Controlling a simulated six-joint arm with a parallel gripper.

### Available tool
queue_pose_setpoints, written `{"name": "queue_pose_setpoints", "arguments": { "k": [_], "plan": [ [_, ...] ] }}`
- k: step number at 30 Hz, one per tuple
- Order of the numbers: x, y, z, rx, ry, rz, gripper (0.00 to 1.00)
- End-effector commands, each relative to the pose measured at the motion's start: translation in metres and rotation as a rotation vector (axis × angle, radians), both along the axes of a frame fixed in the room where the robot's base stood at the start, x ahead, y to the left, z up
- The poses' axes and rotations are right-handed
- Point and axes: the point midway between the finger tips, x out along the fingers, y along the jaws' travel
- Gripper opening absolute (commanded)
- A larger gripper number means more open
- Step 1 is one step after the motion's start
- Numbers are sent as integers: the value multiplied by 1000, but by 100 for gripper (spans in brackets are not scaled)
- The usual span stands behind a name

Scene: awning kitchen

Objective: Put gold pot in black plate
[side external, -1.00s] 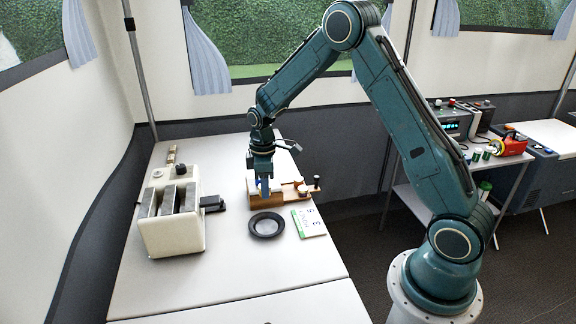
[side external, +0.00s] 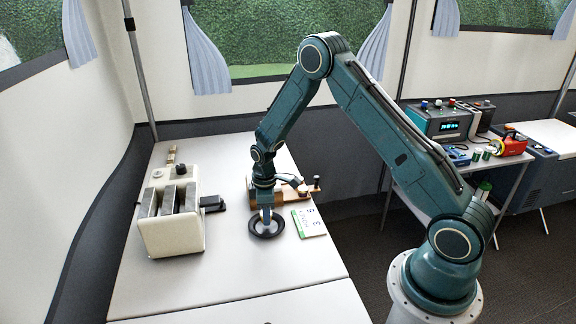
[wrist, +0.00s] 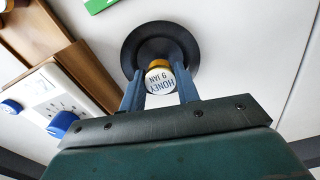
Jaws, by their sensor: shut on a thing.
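My gripper (side external: 266,217) points down over the black plate (side external: 280,231), a round dark dish on the white table. The black plate (wrist: 160,38) shows behind the pot in that view. The pot overlaps the plate's near part; I cannot tell whether it touches the plate. In the side view the pot is hard to make out.
A wooden rack (side external: 284,191) stands just behind the plate. A green-and-white card (side external: 309,222) lies to its right. A cream toaster-like appliance (side external: 174,220) stands at the left. The table in front of the plate is clear.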

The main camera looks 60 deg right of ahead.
Motion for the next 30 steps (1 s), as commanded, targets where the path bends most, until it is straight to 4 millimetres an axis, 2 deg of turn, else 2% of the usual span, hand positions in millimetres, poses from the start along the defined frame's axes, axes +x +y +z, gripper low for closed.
{"name": "queue_pose_setpoints", "arguments": {
  "k": [6, 20, 21, 22, 30],
  "plan": [
    [0, 0, -21, 0, 1, 0, 9],
    [0, 0, -25, 0, 0, 0, 9],
    [0, 0, -25, 0, 0, 0, 36],
    [0, 0, -25, -1, -1, 0, 41],
    [0, 0, -25, 0, 0, 0, 41]
  ]
}}
